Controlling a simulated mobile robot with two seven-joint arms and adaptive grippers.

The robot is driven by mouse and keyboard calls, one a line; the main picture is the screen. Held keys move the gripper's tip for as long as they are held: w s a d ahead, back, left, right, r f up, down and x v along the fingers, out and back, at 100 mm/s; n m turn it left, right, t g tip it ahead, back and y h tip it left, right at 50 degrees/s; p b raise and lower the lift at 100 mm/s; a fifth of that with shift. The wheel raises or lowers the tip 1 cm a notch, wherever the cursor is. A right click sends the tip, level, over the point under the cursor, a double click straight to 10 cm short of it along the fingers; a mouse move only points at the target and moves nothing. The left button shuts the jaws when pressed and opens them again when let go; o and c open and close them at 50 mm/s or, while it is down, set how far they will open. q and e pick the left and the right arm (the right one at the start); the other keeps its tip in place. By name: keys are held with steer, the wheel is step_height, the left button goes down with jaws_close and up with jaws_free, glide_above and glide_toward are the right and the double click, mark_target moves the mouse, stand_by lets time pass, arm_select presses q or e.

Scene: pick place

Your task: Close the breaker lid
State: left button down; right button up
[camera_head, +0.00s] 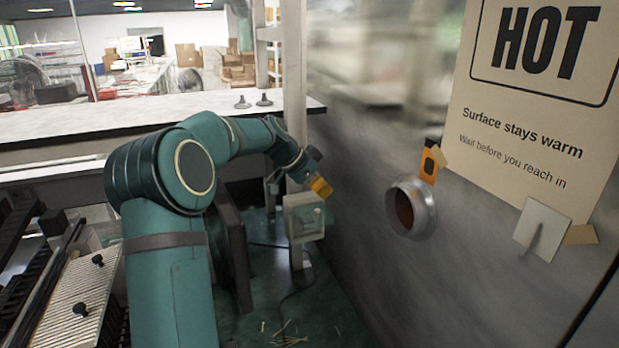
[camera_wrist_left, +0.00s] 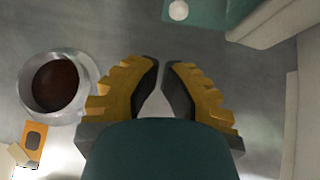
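My left gripper (camera_head: 320,187) has yellow-and-dark fingers and hangs just above a pale grey box (camera_head: 291,228), probably the breaker box, on a post in the head view. I cannot make out its lid or how far open it stands. In the left wrist view the fingertips of the left gripper (camera_wrist_left: 161,65) are almost together, with only a narrow gap and nothing between them. A pale boxy edge (camera_wrist_left: 275,24) lies at the upper right there, apart from the fingers. My right gripper is in neither view.
A grey wall on the right carries a round metal port (camera_head: 424,207), an orange tag (camera_head: 429,165) and a HOT sign (camera_head: 525,110). A white counter (camera_head: 90,118) runs behind my arm. A dark cable (camera_head: 290,290) and thin scraps lie on the green floor.

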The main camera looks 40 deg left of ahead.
mark_target(313, 212)
arm_select(q)
steer(key=shift+s+f, duration=0.15)
steer(key=shift+f, duration=0.75)
steer(key=shift+s+f, duration=0.15)
steer(key=shift+f, duration=0.75)
steer(key=shift+b, duration=0.3)
